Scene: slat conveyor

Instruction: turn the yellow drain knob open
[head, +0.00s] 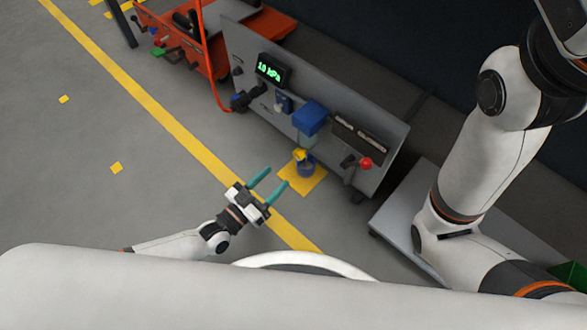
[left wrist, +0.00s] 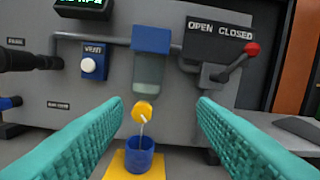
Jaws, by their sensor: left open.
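The yellow drain knob (left wrist: 142,111) sits under a clear bowl with a blue top (left wrist: 151,39) on the grey panel. In the head view the knob (head: 300,154) shows small beneath the blue top (head: 310,117). A thin pale stream or rod runs from the knob down toward a blue cup (left wrist: 139,156), which stands on a yellow mat (left wrist: 112,165). My left gripper (head: 273,182) is open and empty, short of the panel. In the left wrist view its teal fingers (left wrist: 158,112) point toward the panel with the knob between them in the picture, apart from it. My right gripper is not visible.
A red-knobbed lever (left wrist: 252,48) beside an OPEN CLOSED label stands right of the bowl. A VENT button (left wrist: 90,64) is on the left. A green display (head: 270,70) tops the panel. A grey platform (head: 405,205) stands right. The floor left of the panel is mostly clear.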

